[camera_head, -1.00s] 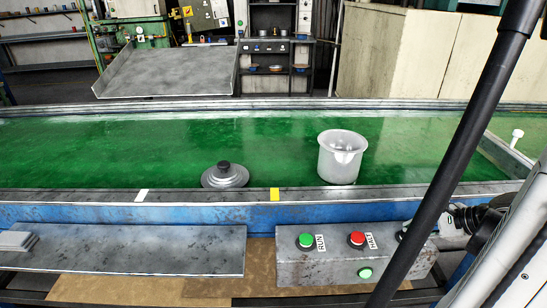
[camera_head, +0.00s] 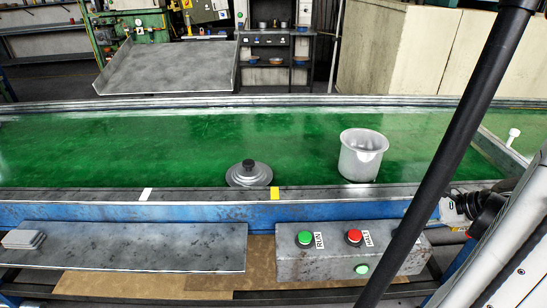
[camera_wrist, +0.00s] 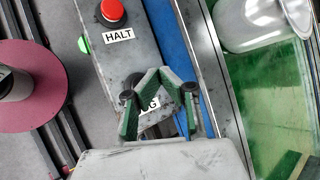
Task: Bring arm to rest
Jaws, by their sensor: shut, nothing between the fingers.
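My gripper (camera_wrist: 160,76) has its green-padded fingers brought together at the tips, with nothing between them. In the wrist view it hangs over the control box (camera_wrist: 137,57), in front of a partly hidden label ending in "OG". Whether it touches the box cannot be told. In the head view part of my arm's wrist end (camera_head: 456,212) shows beside the right end of the control box (camera_head: 330,262), with the fingers not clear there.
The green belt (camera_head: 150,150) carries a grey lid (camera_head: 248,174) with a black knob and an open metal pot (camera_head: 361,158) to its right. The box has a green RUN button (camera_head: 305,238) and a red HALT button (camera_head: 354,236). A grey shelf (camera_head: 130,245) lies left.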

